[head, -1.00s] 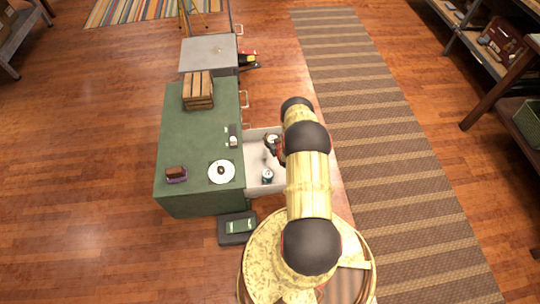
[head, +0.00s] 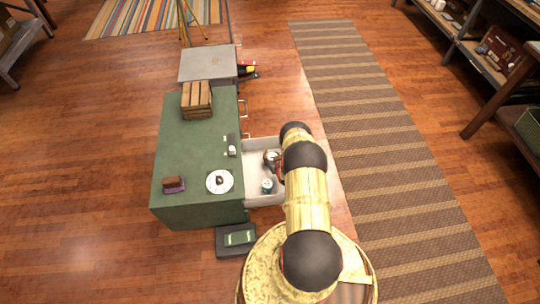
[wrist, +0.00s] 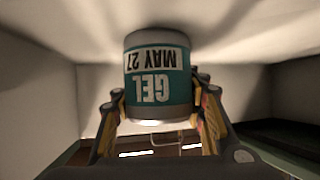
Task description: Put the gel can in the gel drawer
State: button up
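The gel can (wrist: 155,85) has a teal label reading "GEL MAY 27", upside down in the wrist view. It sits between the two fingers of my gripper (wrist: 158,108), which lie close against both its sides and look shut on it. In the head view my gripper (head: 278,163) is low over the open white drawer (head: 254,199), with a silvery round top (head: 270,156) beside it. A second can (head: 267,186) with a teal band stands in the front part of the drawer. I cannot read the drawer's name. Pale drawer walls surround the can in the wrist view.
The green counter (head: 185,140) carries a white plate (head: 211,187), a small brown item on a purple base (head: 174,184) and a wooden crate (head: 197,97). A dark box (head: 232,249) lies on the floor by the counter. The striped runner (head: 375,130) to the right is clear.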

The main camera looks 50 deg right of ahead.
jog(key=o, duration=0.6)
jog(key=shift+r, duration=0.1)
